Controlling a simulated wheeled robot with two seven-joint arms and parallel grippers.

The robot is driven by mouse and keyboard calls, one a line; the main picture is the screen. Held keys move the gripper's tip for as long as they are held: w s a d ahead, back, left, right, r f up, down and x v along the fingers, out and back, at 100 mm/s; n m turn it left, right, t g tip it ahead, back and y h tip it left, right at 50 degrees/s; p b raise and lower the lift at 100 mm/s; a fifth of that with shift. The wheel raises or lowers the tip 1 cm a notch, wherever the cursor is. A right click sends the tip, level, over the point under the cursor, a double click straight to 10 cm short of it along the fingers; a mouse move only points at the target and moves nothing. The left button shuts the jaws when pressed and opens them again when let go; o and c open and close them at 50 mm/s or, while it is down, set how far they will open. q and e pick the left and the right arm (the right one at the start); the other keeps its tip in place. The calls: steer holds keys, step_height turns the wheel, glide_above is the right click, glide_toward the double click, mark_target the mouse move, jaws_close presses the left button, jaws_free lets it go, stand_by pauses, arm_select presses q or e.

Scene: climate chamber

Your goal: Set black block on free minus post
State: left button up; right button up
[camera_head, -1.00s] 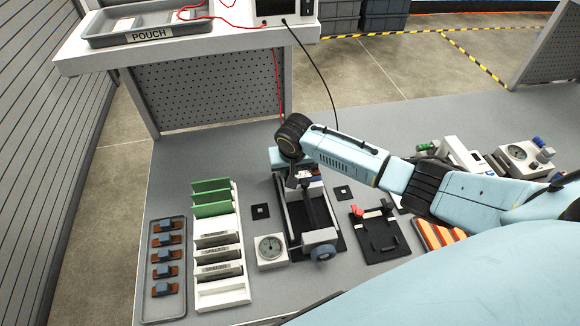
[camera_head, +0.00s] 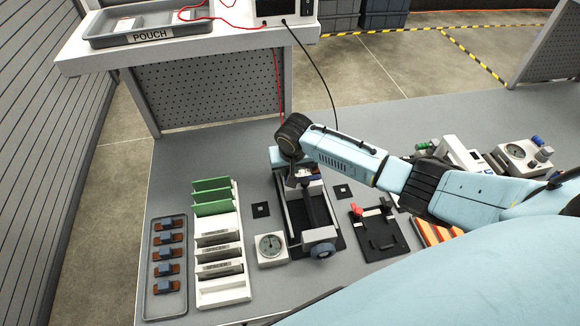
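My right arm comes in from the right, and its gripper (camera_head: 303,176) points down over the back of a grey and black press-like fixture (camera_head: 319,234). The fingertips are small and partly hidden by the wrist, so I cannot tell whether they are open or hold anything. My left gripper is not in view. I cannot pick out the black block or the minus post with certainty. A black clamp plate (camera_head: 379,247) with a red lever (camera_head: 356,210) lies right of the fixture. Two small black squares with light centres lie left (camera_head: 261,210) and right (camera_head: 343,191) of the fixture.
A grey tray (camera_head: 165,309) of several blue-brown parts and a white rack (camera_head: 222,293) with green boards stand left. A dial gauge (camera_head: 270,248) sits beside the fixture. Instruments (camera_head: 517,155) stand at right. A raised shelf (camera_head: 205,46) holds the POUCH tray (camera_head: 150,34).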

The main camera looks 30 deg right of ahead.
steer(key=o, duration=1.3)
steer(key=shift+r, duration=0.1)
step_height(320, 180, up, 5)
steer(key=p, duration=0.6)
steer(key=shift+r+p, duration=1)
steer(key=shift+r, duration=0.2)
